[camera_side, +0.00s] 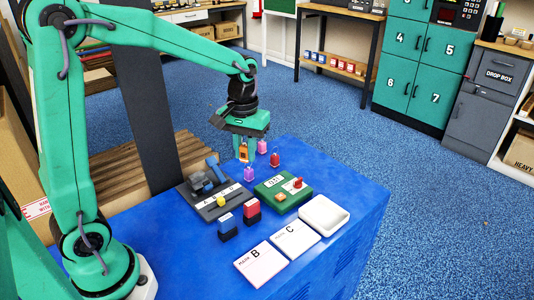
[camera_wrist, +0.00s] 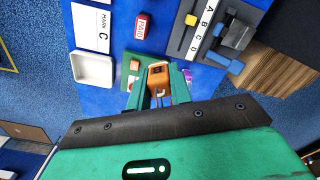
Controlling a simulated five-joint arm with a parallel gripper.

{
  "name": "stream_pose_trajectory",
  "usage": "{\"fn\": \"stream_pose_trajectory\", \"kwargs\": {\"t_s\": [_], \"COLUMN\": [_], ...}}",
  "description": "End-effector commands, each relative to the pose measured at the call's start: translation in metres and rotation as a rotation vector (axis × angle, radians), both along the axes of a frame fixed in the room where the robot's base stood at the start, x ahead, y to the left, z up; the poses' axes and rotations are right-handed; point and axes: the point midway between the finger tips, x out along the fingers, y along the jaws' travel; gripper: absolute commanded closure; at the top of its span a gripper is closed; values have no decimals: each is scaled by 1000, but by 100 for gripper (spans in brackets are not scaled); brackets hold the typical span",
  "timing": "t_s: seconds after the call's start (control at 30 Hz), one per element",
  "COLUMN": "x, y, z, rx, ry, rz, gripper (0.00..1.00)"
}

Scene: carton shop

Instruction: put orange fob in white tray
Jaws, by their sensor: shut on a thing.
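The orange fob (camera_side: 243,153) hangs below my gripper (camera_side: 250,143) in the side view, above the blue table. In the wrist view the orange fob (camera_wrist: 157,76) sits between the two green fingers of my gripper (camera_wrist: 159,88), which are shut on it. The white tray (camera_side: 324,213) lies empty near the right edge of the table, to the right of and nearer the camera than my gripper. The white tray also shows in the wrist view (camera_wrist: 93,68), left of the fingers. The fob is apart from the tray.
A pink fob (camera_side: 262,147), a red fob (camera_side: 275,160) and a purple fob (camera_side: 249,174) are close by. A green board (camera_side: 283,205) lies between gripper and tray. A grey lettered board (camera_side: 208,211), blue stamp (camera_side: 228,222), red stamp (camera_side: 252,208) and white cards (camera_side: 261,265) occupy the front.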

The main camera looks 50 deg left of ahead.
Motion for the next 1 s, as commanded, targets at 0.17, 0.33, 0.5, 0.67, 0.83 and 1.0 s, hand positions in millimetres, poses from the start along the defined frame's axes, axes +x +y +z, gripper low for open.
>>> {"fn": "stream_pose_trajectory", "kwargs": {"t_s": [0.17,0.33,0.5,0.67,0.83,1.0], "x": [10,17,20,21,22,30], "y": [-11,-19,-24,-25,-27,-42], "z": [8,14,18,18,17,12], "rx": [0,0,0,0,0,-1], "ry": [-1,-1,0,0,0,1], "rz": [-214,-373,-461,-485,-485,-486], "gripper": [100,100,100,100,100,100]}}
